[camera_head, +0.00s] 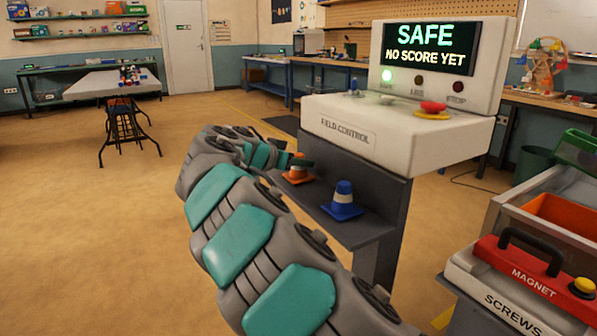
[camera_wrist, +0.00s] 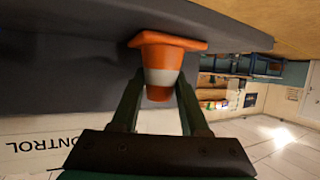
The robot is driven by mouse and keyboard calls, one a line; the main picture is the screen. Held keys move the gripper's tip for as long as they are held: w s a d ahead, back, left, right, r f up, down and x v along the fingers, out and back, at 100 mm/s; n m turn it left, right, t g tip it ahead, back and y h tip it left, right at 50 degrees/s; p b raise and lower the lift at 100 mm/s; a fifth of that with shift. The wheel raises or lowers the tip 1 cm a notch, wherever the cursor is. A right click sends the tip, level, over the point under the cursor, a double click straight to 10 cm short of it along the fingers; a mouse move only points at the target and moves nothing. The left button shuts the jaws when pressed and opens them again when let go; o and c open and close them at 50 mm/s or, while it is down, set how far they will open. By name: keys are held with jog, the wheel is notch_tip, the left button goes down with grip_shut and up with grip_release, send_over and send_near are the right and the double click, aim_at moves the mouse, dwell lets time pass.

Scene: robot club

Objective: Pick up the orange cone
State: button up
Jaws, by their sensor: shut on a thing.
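The orange cone (camera_head: 298,176) has a white band and a square base. It is at the left end of the low grey shelf (camera_head: 340,221) under the field control console. In the wrist view the cone (camera_wrist: 160,55) is between the two fingers of my gripper (camera_wrist: 158,92), which are shut on it around the white band. My gripper also shows in the head view (camera_head: 298,162), reaching the cone from the left. The cone's base is at or very near the shelf surface; I cannot tell whether they touch.
A blue cone (camera_head: 343,200) with a white band stands on the same shelf, right of the orange one. The field control console (camera_head: 395,125) overhangs the shelf. A red magnet tool (camera_head: 535,270) lies on the screws box at right. The floor at left is open.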

grip_shut()
